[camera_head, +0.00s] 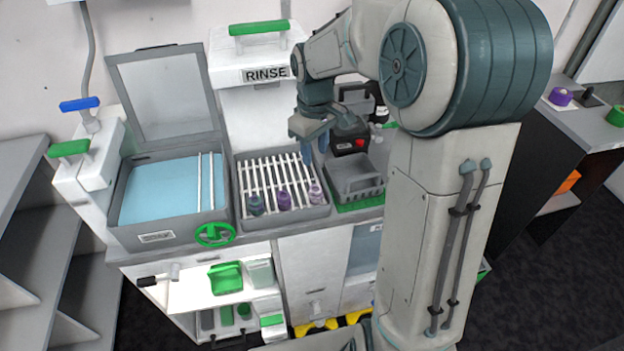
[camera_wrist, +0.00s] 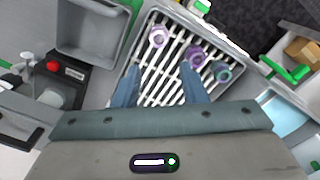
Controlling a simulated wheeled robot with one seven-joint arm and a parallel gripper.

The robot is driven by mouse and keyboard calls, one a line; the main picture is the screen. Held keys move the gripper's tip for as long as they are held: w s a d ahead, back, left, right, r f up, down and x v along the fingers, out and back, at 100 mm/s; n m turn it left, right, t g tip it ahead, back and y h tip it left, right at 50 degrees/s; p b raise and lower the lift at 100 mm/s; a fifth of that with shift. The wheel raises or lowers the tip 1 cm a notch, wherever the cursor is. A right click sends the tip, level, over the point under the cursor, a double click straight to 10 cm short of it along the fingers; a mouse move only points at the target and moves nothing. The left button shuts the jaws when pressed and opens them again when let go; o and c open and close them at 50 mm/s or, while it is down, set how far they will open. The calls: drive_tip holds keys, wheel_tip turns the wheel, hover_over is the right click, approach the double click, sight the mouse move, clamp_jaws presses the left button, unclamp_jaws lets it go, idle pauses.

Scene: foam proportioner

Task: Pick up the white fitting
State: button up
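The white fitting (camera_head: 315,194) stands at the right end of a row of three on the slatted rack tray (camera_head: 240,190), near its front edge. In the wrist view the white fitting (camera_wrist: 158,36) looks whitish-pink with a ring-shaped top, beyond the fingertips. My gripper (camera_head: 315,158) is above the tray, toward its right rear. Its two blue fingers are spread with nothing between them, as the wrist view of my gripper (camera_wrist: 160,67) also shows. The fingers are apart from the white fitting.
A purple fitting (camera_head: 284,200) and a dark teal fitting (camera_head: 256,206) stand left of the white one. A grey bin (camera_head: 352,180) lies to the right, and an open-lidded blue basin (camera_head: 160,190) to the left. A green valve wheel (camera_head: 214,235) projects in front. The rear slats are clear.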

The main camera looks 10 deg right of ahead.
hover_over(315, 189)
drive_tip(key=f, duration=0.8)
drive_tip(key=shift+w+a+f+p, duration=0.1)
drive_tip(key=shift+w+f+p, duration=0.25)
drive_tip(key=shift+s+f, duration=0.15)
drive_tip(key=shift+f, duration=0.45)
wheel_tip(315, 189, down, 4)
drive_tip(key=shift+s+f+p, duration=0.15)
drive_tip(key=shift+p, duration=0.5)
drive_tip(key=c, duration=0.6)
